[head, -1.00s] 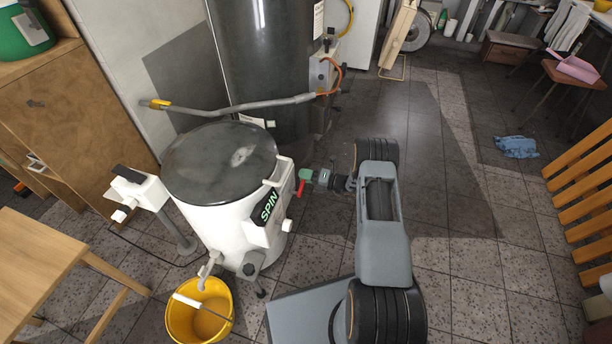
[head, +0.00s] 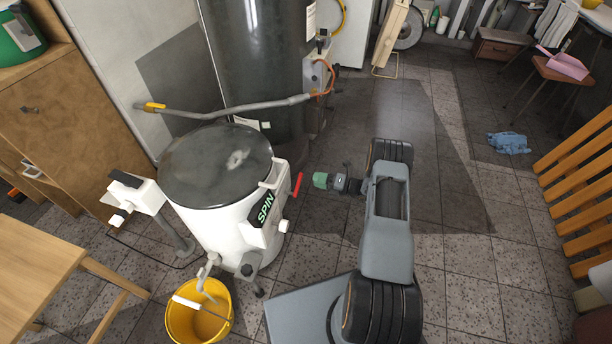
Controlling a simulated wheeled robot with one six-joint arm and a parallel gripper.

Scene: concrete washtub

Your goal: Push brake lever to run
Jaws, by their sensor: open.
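The brake lever is a small red handle (head: 297,186) on the right side of the white spin dryer (head: 198,222), beside the black "SPIN" label (head: 265,209). The lever stands out from the drum's side and points up. My gripper (head: 318,180), with green fingertips, is just right of the lever at about its height. A small gap shows between them. The gripper is open and looks empty. The exact spread of its fingers is hard to see from here.
A yellow bucket (head: 197,318) stands under the dryer's spout. A grey hose (head: 225,110) runs behind the lid, in front of the dark boiler (head: 258,60). A wooden table (head: 40,265) is at left. The tiled floor right of my arm is clear, with a blue cloth (head: 508,143) farther back.

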